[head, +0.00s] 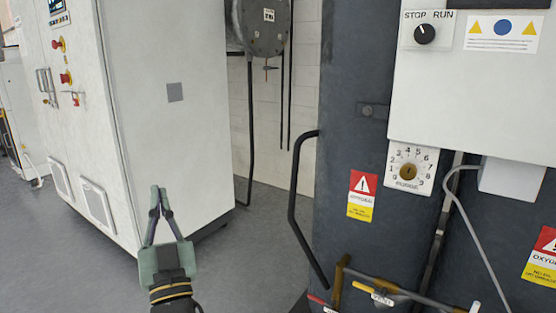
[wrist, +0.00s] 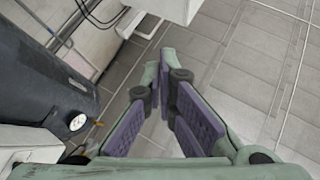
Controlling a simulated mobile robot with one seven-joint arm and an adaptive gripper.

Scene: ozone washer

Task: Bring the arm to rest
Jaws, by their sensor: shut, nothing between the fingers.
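My gripper (head: 160,190) is at the lower left of the head view, pointing up and away over the grey floor. Its green fingers lean together at the tips and hold nothing. In the wrist view the fingers (wrist: 158,65) with purple pads come close together at the tips, with floor beyond them. In the head view, the gripper shows in front of the white cabinet (head: 170,135); I cannot tell the gap between them.
A dark machine (head: 345,110) with a black handle (head: 297,220) stands at the right. It carries a STOP/RUN knob (head: 425,34), a numbered dial (head: 408,172) and yellow-handled valve pipes (head: 378,285). Grey floor (head: 45,260) lies open at the lower left.

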